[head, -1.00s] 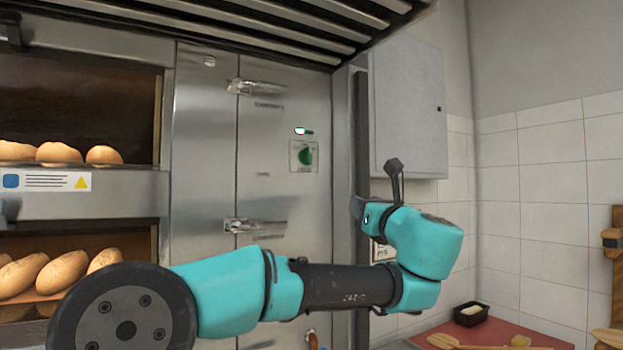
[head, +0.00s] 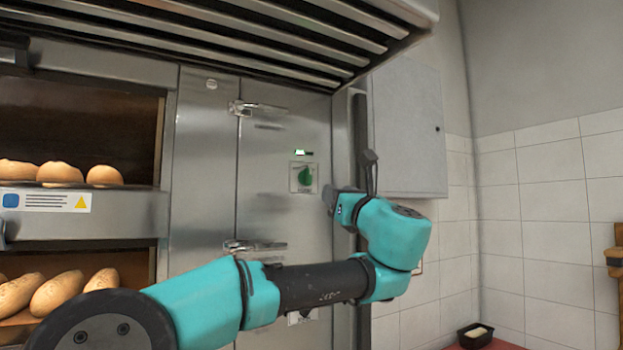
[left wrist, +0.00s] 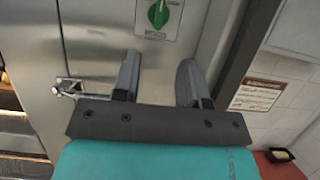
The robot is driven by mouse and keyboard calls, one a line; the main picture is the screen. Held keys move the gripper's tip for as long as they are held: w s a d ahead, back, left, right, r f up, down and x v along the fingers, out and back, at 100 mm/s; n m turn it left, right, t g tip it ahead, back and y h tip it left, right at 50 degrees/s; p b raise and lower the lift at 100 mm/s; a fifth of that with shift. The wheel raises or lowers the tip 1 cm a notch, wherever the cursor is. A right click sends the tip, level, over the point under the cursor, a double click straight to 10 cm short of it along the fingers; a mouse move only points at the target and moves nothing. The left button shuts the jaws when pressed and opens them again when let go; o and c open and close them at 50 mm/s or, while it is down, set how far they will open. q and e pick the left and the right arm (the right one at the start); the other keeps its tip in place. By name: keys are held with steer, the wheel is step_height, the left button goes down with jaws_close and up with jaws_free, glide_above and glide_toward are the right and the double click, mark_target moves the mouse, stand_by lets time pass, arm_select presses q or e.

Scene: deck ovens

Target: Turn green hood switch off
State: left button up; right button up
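The green hood switch (head: 304,177) is a green knob on a small pale plate on the steel cabinet front. A small lamp (head: 301,153) glows green above it. In the left wrist view the knob (left wrist: 158,14) is at the top edge, with a white mark on it and a label below. My left gripper (head: 350,181) is just right of the switch in the head view, apart from it. The left wrist view shows its two fingers (left wrist: 160,78) spread with nothing between them; the knob lies beyond the gap. My right gripper is in neither view.
The slatted hood (head: 300,35) overhangs above. Cabinet latches (head: 255,108) stick out left of the switch. A grey wall box (head: 408,130) and a dark vertical post are at right. Oven decks with bread loaves (head: 60,174) are at left.

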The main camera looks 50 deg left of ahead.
mark_target(310, 176)
arm_select(q)
steer(key=x, duration=1.2)
steer(key=shift+w+a+r, duration=0.1)
steer(key=shift+a, duration=0.3)
jaws_close()
